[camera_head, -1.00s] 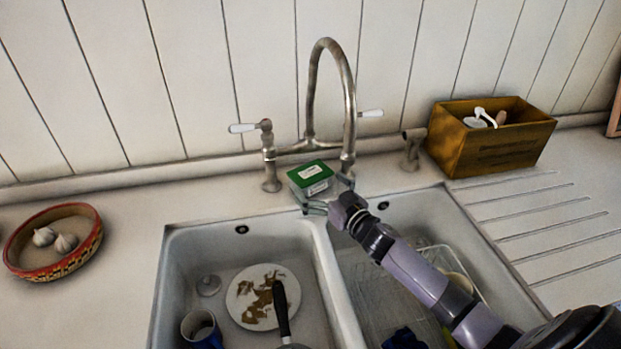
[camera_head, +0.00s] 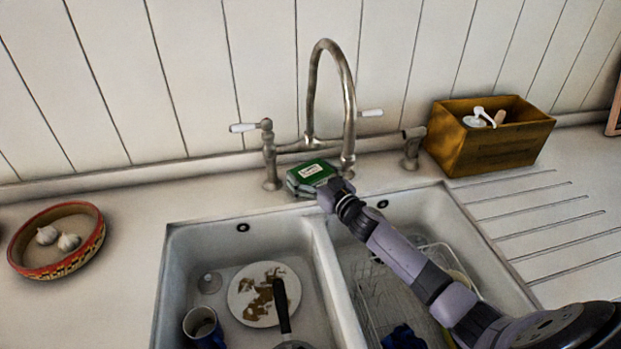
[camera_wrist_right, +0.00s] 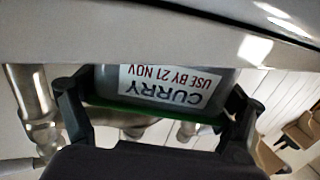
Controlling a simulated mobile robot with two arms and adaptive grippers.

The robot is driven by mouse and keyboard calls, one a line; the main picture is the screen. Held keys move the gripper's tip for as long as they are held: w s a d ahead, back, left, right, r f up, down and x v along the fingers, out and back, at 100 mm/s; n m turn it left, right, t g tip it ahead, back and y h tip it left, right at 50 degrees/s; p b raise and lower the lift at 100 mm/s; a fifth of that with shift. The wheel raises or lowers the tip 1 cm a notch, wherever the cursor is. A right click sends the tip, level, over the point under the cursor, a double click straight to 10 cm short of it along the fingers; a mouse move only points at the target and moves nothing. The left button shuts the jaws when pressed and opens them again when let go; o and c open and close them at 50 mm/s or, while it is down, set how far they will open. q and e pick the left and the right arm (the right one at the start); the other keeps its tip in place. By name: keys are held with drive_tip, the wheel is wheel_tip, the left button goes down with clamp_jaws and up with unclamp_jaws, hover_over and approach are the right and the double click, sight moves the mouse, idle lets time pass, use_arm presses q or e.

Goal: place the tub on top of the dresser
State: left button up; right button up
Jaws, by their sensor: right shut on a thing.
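The tub (camera_head: 311,173) has a green lid with a white label and greyish sides. It is at the back of the sink, in front of the tap. My right gripper (camera_head: 318,188) is shut on the tub. In the right wrist view the tub (camera_wrist_right: 165,88) sits between the two fingers (camera_wrist_right: 155,110), and its label reads "CURRY, USE BY 21 NOV" upside down. I cannot tell whether the tub touches the counter. The dresser is in none of the views, and my left gripper is not in view.
A tall tap (camera_head: 345,100) stands right behind the tub. The double sink (camera_head: 325,270) holds a dirty plate (camera_head: 262,295), a mug (camera_head: 203,328) and a wire rack (camera_head: 385,300). A wooden box (camera_head: 490,140) stands right, a garlic bowl (camera_head: 55,262) left.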

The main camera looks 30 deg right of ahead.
sight(311, 170)
drive_tip(key=c, duration=0.7)
drive_tip(key=shift+o, duration=0.2)
drive_tip(key=shift+r, duration=0.65)
wheel_tip(311, 170, up, 2)
drive_tip(key=shift+r, duration=0.2)
drive_tip(key=s+d+b, duration=0.2)
drive_tip(key=s, duration=1.5)
drive_tip(key=shift+s+d, duration=0.25)
drive_tip(key=shift+s, duration=0.15)
